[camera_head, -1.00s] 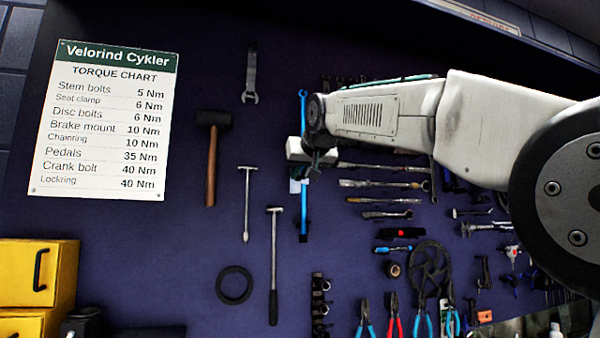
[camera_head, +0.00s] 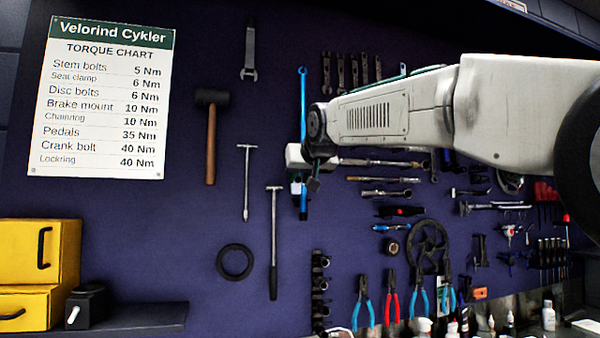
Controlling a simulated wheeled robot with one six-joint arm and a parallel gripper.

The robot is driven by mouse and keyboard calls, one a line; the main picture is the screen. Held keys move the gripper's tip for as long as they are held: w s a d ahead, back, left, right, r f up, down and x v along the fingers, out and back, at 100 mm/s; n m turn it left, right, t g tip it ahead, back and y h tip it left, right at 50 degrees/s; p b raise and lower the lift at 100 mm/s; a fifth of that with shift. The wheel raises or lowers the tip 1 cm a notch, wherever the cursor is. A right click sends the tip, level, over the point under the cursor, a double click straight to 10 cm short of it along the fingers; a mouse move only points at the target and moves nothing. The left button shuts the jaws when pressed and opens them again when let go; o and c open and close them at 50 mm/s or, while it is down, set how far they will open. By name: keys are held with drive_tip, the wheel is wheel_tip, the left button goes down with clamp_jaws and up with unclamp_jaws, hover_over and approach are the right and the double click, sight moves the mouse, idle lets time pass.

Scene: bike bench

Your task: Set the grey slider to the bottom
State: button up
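I cannot make out a grey slider for certain. A small black box (camera_head: 88,309) with a pale grey lever-like piece (camera_head: 73,314) on its front stands at the lower left; whether that piece is the slider I cannot tell. My gripper (camera_head: 312,184) is in the middle of the view, in front of the tool wall and far up and right of the box. It is seen from the side, small and dark, and its fingers cannot be told apart. Nothing is clearly held in it; the blue bar behind it appears to hang on the wall.
A dark shelf (camera_head: 145,316) carries the box, with yellow drawers (camera_head: 40,262) to its left. A torque chart (camera_head: 100,100), a mallet (camera_head: 211,135) and several tools hang on the purple wall. Bottles (camera_head: 548,315) stand at the lower right. The space before the left wall looks free.

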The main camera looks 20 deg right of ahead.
drive_tip(key=shift+o, duration=0.6)
drive_tip(key=shift+w, duration=0.1)
drive_tip(key=shift+r, duration=0.1)
drive_tip(key=v, duration=0.8)
